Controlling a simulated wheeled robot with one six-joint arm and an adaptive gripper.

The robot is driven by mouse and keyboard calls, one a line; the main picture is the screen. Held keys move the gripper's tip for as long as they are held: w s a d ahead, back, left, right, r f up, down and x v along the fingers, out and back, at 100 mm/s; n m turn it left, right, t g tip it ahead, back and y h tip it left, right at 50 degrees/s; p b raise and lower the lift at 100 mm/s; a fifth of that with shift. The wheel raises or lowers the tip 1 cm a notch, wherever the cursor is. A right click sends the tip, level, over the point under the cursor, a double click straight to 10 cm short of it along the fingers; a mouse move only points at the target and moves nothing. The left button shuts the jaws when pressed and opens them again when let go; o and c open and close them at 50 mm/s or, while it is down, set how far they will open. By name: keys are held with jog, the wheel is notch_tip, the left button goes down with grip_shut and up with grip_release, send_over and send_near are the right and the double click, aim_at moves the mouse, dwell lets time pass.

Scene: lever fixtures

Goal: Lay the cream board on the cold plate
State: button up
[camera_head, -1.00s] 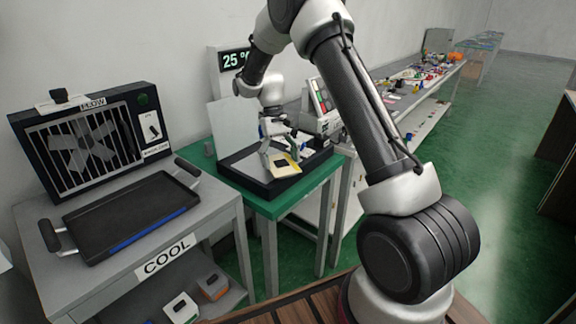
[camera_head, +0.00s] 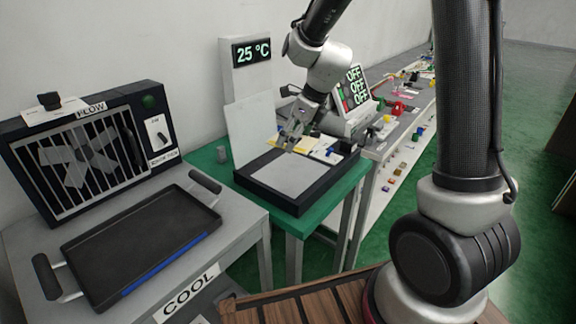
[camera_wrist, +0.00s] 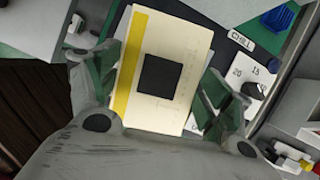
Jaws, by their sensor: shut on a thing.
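The cream board (camera_wrist: 188,45) has a yellow stripe along one side and a black square in its middle. In the wrist view it lies between the two fingers of my gripper (camera_wrist: 160,85), which is shut on it. In the head view my gripper (camera_head: 288,142) is over the back part of the cold plate (camera_head: 283,176), a pale grey surface in a black frame. The board (camera_head: 303,144) shows partly there, the rest hidden by the gripper. I cannot tell whether the board touches the plate. A CHILL label (camera_wrist: 242,40) shows beside the board.
A 25 °C display (camera_head: 251,51) and a pale upright panel (camera_head: 249,128) stand behind the plate. A control box reading OFF (camera_head: 352,98) is to the right. A black tray (camera_head: 140,243) sits before a fan unit (camera_head: 85,150) at left. The plate's front is clear.

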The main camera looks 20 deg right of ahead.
aim_at(289, 171)
jog(key=shift+w+r+m, duration=0.15)
jog(key=shift+r+m, duration=0.1)
jog(key=shift+m, duration=0.55)
jog(key=shift+f+h, duration=0.3)
jog(key=shift+t, duration=0.3)
notch_tip(289, 171, down, 9)
jog(key=shift+w+f, duration=0.1)
jog(key=shift+f, duration=0.05)
jog(key=o, duration=1)
jog(key=shift+f, duration=0.1)
jog(key=shift+a, duration=0.1)
